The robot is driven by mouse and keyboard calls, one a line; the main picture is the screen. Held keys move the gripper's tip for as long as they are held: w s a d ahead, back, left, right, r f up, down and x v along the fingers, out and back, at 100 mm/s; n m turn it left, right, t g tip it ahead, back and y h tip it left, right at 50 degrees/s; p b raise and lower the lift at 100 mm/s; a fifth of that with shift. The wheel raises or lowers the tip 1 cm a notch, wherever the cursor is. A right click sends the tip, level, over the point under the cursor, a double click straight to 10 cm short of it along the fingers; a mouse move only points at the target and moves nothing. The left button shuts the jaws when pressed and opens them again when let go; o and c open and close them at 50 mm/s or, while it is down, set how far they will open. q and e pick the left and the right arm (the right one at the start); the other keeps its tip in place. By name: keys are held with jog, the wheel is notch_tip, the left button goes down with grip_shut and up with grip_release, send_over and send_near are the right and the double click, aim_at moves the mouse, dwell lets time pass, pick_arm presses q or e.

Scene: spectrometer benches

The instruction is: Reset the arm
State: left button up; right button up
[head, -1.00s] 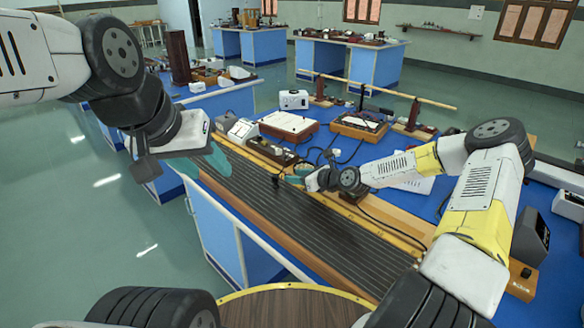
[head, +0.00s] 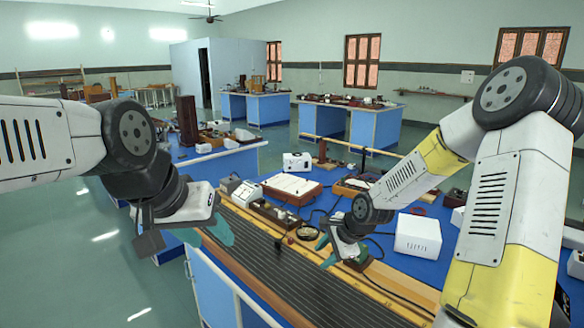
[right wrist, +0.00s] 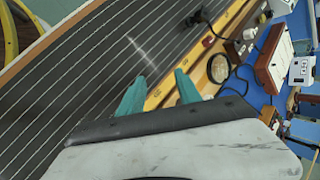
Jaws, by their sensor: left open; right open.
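My left gripper (head: 212,236) shows at the left of the head view, with teal fingers pointing down to the right. It is open and empty, above the near left edge of the bench. My right gripper (head: 325,252) is over the long grooved board on the blue bench. In the right wrist view its teal fingers (right wrist: 158,90) are apart with nothing between them. They are over the board's wooden edge; whether they touch it I cannot tell.
The dark grooved board (head: 290,290) runs along the bench's near side. Behind it are a white box (head: 417,235), a white-topped tray (head: 291,188) and a small round dish (head: 307,233). Other blue benches (head: 377,129) stand farther back. Green floor (head: 85,255) lies open at left.

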jog(key=s+d+r+n+h, duration=0.45)
jog(key=s+r+n, duration=0.4)
jog(key=r, duration=0.55)
jog(key=s+r+n+y, duration=0.1)
jog(key=s+r+n, duration=0.2)
jog(key=s, duration=0.4)
jog(key=s+r+n+t+y, duration=0.1)
jog(key=s+r+n, duration=0.2)
jog(key=s+r, duration=0.3)
jog(key=shift+s+d+r, duration=0.2)
jog(key=shift+s+r, duration=0.05)
jog(key=shift+s, duration=0.8)
